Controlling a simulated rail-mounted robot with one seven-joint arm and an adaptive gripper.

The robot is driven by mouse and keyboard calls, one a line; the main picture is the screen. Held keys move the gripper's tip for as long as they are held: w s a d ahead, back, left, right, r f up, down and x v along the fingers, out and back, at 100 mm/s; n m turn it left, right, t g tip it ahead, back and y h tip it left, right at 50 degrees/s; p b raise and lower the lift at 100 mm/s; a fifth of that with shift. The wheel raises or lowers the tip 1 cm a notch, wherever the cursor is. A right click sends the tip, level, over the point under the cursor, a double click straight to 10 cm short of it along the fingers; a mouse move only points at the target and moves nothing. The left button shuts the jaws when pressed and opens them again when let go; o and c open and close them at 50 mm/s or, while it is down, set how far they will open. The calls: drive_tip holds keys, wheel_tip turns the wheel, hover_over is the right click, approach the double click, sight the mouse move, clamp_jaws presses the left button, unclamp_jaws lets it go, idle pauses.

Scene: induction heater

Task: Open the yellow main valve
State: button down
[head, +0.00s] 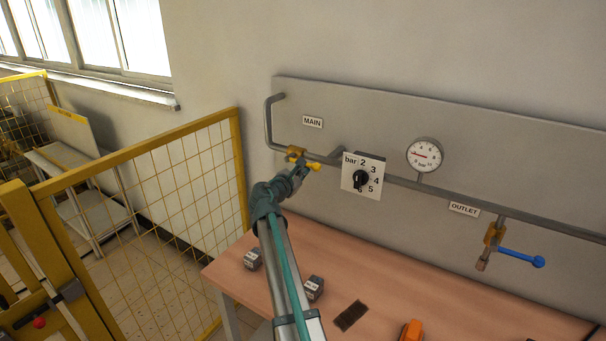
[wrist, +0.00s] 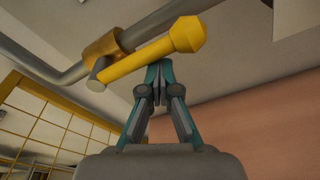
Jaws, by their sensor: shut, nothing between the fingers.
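The yellow main valve sits on the grey pipe below the MAIN label (head: 313,122). Its brass body (wrist: 104,52) and yellow handle (wrist: 155,50) show large in the wrist view. The handle (head: 316,166) points right in the head view, roughly along the pipe, and ends in a faceted knob. My gripper (wrist: 160,72) is shut and empty, its fingertips just below the handle in the wrist view. In the head view my gripper (head: 299,172) is right by the valve. I cannot tell whether the fingertips touch the handle.
Below is a wooden table (head: 400,275) with small dark blocks (head: 314,288) and an orange object (head: 411,331). A yellow mesh fence (head: 160,190) stands left.

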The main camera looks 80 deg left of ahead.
drive_tip(key=shift+w+a+r, duration=0.1)
drive_tip(key=shift+r, duration=0.2)
wheel_tip(320, 180, down, 5)
drive_tip(key=b, duration=0.3)
drive_tip(key=b+v, duration=0.2)
drive_tip(key=v, duration=0.7)
drive_tip(key=shift+s+r+b, duration=0.3)
drive_tip(key=shift+s+r, duration=0.1)
